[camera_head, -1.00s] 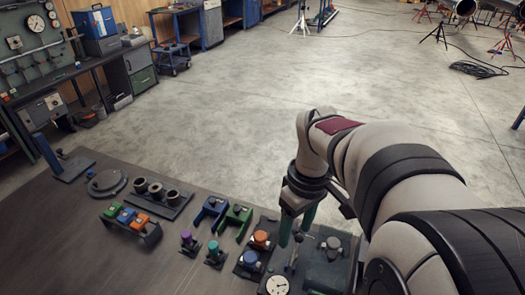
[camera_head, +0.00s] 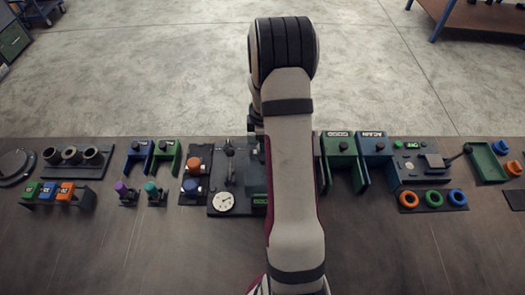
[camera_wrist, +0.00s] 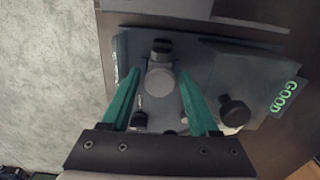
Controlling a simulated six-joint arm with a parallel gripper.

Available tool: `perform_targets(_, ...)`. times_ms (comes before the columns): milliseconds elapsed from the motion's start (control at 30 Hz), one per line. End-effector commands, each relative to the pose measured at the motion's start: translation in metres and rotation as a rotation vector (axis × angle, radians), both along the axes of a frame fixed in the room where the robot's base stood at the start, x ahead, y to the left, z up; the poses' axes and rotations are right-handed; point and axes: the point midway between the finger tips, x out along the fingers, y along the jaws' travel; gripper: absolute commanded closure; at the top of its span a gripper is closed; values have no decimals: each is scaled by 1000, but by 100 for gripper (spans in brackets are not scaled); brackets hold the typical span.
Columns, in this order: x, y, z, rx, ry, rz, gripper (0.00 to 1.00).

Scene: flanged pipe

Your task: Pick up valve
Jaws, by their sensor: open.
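In the wrist view, my gripper (camera_wrist: 158,74) is open, with two green fingers spread apart. A grey rounded fitting with a dark knob on top, which looks like the valve (camera_wrist: 159,82), lies between the fingers in the picture. It sits on a dark grey plate (camera_wrist: 220,55). I cannot tell whether the fingers touch it or are above it. Nothing is visibly gripped. In the head view my arm hides my gripper and the area under it. A grey panel (camera_head: 222,205) with an upright lever (camera_head: 229,165) and a white gauge (camera_head: 223,202) shows just left of the arm.
In the wrist view a black knob (camera_wrist: 234,110) stands right of the fingers. In the head view, blue and green brackets (camera_head: 152,152) are left, green and blue stands (camera_head: 345,155) right, and coloured rings (camera_head: 432,199) farther right. The table's front strip is mostly clear.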

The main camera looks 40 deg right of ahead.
Motion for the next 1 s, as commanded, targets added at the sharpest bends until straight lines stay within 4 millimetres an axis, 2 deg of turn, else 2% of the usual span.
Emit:
perform_targets(100,0,0,-8,0,0,0,39)
perform_targets(267,0,0,-8,-1,-1,0,39)
perform_targets(600,0,0,-7,-1,-1,0,100)
perform_targets(1000,1,0,-5,-1,-1,-1,100)
